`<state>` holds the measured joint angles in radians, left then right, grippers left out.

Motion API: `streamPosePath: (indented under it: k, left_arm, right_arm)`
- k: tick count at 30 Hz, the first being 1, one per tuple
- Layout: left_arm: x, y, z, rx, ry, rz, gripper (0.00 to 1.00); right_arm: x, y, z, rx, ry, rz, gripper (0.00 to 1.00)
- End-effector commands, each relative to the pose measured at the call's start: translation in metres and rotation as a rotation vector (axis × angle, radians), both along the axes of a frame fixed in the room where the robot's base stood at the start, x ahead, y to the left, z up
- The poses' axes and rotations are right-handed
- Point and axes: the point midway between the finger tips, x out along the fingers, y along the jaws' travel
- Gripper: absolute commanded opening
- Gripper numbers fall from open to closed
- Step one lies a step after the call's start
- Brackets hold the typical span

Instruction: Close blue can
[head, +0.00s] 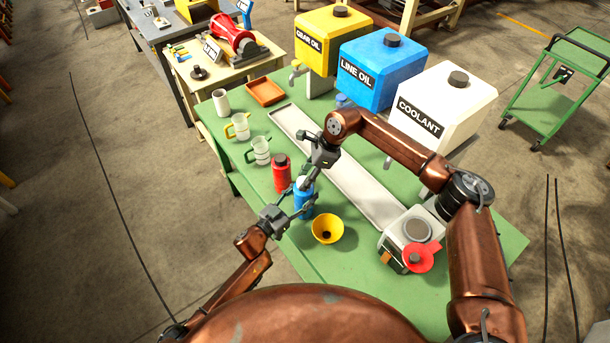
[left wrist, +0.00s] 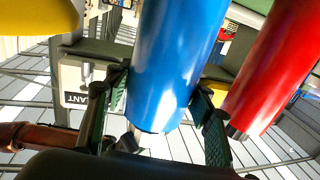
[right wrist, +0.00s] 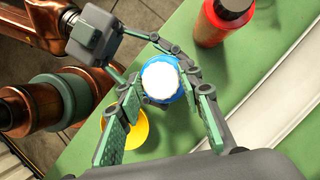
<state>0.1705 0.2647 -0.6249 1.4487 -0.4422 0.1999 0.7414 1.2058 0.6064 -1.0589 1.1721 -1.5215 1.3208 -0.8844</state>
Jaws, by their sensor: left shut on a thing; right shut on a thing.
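The blue can (head: 304,201) stands upright on the green table, beside the red can (head: 281,174). My left gripper (head: 295,207) is shut around its body from the near left; in the left wrist view the blue can (left wrist: 175,65) fills the space between the fingers. My right gripper (head: 309,182) points down at the can's top. In the right wrist view a white round cap (right wrist: 160,78) with a ridged edge sits over the blue can, between the right fingertips. The right gripper is shut on this cap. Whether it is fully seated is hidden.
A yellow funnel (head: 327,228) stands close to the blue can's right. A red funnel (head: 420,257) is at a grey device (head: 411,229). Mugs (head: 261,151) stand farther left, a long tray (head: 340,165) runs behind, and oil and coolant tanks (head: 443,103) line the back.

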Motion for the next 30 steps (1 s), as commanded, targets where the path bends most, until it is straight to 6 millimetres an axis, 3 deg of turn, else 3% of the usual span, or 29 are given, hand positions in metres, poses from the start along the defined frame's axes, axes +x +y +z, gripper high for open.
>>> streamPosePath:
  k: [30]
  left_arm:
    - [-0.0001,-0.0001,-0.0001,0.0,0.0,0.0,0.06]
  right_arm:
    - [0.0,0.0002,-0.0093,0.0,0.0,-0.002,0.21]
